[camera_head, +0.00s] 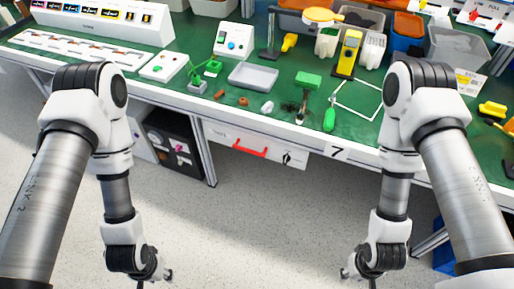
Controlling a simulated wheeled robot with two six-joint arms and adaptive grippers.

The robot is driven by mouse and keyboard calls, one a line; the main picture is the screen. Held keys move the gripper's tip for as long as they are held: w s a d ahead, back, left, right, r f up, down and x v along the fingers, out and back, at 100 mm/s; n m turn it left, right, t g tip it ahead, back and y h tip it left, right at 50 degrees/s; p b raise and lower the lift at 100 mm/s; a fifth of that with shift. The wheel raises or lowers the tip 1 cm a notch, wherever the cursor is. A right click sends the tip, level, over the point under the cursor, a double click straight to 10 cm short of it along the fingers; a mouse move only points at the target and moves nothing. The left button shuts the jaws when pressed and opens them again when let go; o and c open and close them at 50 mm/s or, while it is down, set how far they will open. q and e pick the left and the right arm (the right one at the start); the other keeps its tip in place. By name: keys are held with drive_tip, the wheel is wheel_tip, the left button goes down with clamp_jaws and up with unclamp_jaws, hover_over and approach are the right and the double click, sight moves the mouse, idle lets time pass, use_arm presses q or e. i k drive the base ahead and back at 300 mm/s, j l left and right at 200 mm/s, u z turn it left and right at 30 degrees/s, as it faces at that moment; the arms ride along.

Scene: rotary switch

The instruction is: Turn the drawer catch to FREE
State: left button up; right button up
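A white drawer (222,137) is set under the front edge of the green bench, and it looks shut. It has a red handle (250,148). The small black-and-white rotary catch (287,158) is on the drawer front, right of the handle. Its lettering is too small to read, so I cannot tell its setting. My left gripper (160,279) hangs low at the bottom, left of the drawer. My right gripper (352,277) hangs low at the bottom, right of the drawer. Both are apart from the drawer and partly cut off; their fingers are unclear.
The green bench (380,126) carries a grey tray (253,76), a yellow meter (347,53), a green-handled tool (330,116) and several bins. A dark cabinet (172,140) stands under the bench at left. The floor (260,225) between my arms is clear.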

sight(287, 158)
drive_tip(key=k+l+z, duration=0.1)
drive_tip(key=z, duration=0.25)
drive_tip(key=k+l+z, duration=0.2)
drive_tip(key=z, duration=0.15)
